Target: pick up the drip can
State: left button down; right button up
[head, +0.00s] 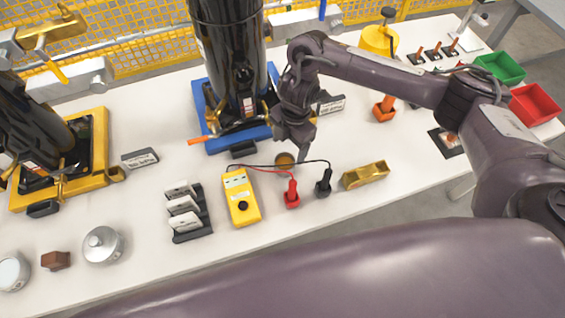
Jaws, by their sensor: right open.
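A small round brass-brown can (284,160), which looks like the drip can, stands on the white table in front of the blue pallet. No label shows on it. My right gripper (303,153) points down just above and beside it, at its upper right. The gripper is open with nothing seen between its fingers, and the can looks apart from them. A similar small brass cup (116,174) sits at the corner of the yellow pallet. My left gripper is out of view.
A yellow multimeter (241,198) with red (291,194) and black (323,184) probes stands close in front of the can, its leads running past it. The blue pallet (212,137) bears a tall black compressor (230,50) behind.

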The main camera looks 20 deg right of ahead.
aim_at(285, 168)
jog(key=f, duration=0.2)
jog(key=a+f, duration=0.1)
jog(key=f, duration=0.2)
jog(key=f+b, duration=0.1)
jog(key=f, duration=0.1)
jog(key=shift+s+a+f, duration=0.15)
jog(key=shift+s+f, duration=0.05)
jog(key=shift+s, duration=0.15)
jog(key=c, duration=1.1)
